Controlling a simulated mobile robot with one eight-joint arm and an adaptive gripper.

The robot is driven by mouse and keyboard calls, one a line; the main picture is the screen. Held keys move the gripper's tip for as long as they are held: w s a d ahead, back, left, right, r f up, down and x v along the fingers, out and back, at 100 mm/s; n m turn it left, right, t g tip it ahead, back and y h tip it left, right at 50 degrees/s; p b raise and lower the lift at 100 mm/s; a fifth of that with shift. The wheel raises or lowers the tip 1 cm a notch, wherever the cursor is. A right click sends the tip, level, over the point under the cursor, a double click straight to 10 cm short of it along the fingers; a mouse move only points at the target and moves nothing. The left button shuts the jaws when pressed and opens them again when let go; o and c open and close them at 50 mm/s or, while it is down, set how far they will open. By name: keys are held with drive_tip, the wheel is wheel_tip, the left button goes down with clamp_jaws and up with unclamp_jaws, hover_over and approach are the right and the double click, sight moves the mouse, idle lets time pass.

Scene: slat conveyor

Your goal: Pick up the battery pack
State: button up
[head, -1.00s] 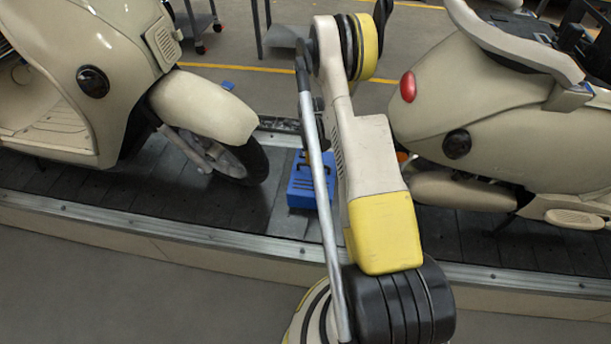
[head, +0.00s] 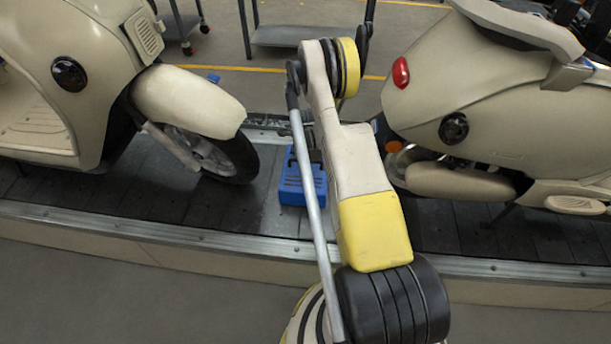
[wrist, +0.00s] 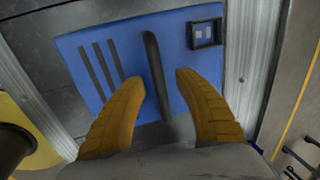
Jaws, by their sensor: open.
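The battery pack is a blue box (head: 291,187) lying on the slat conveyor between two scooters, partly hidden behind my arm in the head view. In the wrist view the battery pack (wrist: 105,37) fills the upper middle, with a dark handle bar, dark slots and a small black panel on its top. My gripper (wrist: 158,82) is open, its two yellow fingers apart, one on each side of the lower part of the handle. I cannot tell how far the fingertips are above the pack. The gripper is hidden in the head view.
A cream scooter (head: 190,100) stands on the conveyor (head: 110,190) to the left, its front wheel close to the pack. Another scooter (head: 480,100) stands to the right. A metal rail (head: 150,232) edges the conveyor. A grey cart (head: 300,36) stands on the floor behind.

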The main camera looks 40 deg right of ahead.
drive_tip(key=shift+f, duration=0.25)
idle(0.4)
clamp_jaws()
